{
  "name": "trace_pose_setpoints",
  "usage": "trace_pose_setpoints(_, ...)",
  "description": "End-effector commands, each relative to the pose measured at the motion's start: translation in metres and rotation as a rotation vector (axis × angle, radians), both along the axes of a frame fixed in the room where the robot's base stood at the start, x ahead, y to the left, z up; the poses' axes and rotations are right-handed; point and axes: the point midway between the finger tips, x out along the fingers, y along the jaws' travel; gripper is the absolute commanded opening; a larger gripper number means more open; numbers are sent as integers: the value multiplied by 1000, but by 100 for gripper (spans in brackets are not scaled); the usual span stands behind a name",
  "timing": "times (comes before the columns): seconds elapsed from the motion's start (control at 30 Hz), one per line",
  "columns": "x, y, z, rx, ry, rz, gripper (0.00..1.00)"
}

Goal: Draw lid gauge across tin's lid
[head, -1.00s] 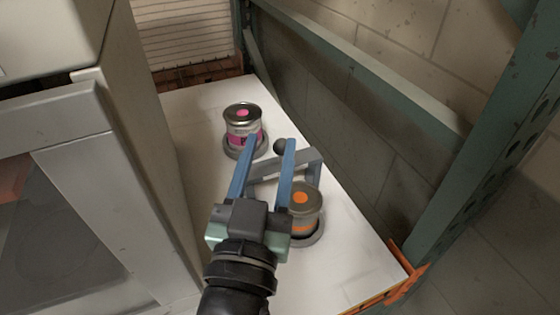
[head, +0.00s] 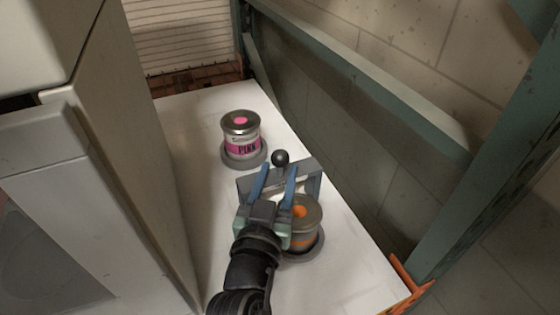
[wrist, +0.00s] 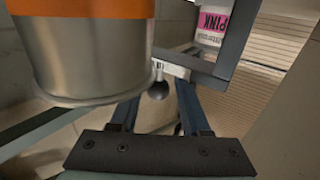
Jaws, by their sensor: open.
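The lid gauge (head: 309,176) is a grey bracket-like frame with a black ball knob (head: 280,158). It stands by a tin with an orange-dotted lid (head: 306,228). The gripper and arm partly hide both, so I cannot tell whether gauge and lid touch. A pink-labelled tin (head: 242,140) stands farther back. My gripper (head: 279,168) is open, its blue fingers spread on either side of the knob's line. In the wrist view, the knob (wrist: 158,90) shows between the fingers, without visible contact. The orange-banded tin (wrist: 95,55) fills the upper left there.
Both tins stand on round grey bases on a white shelf (head: 190,120). A pale cabinet (head: 150,160) rises close on the left. A green metal beam (head: 370,85) and a block wall bound the right side. Bare shelf lies left of the tins.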

Motion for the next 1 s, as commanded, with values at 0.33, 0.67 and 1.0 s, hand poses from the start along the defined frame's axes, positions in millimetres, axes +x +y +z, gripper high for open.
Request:
trace_pose_setpoints(0.33,24,-5,0,0,0,-1,47)
trace_pose_setpoints(0.67,24,-5,0,0,0,-1,25)
trace_pose_setpoints(1.0,24,-5,1,-1,-3,0,0)
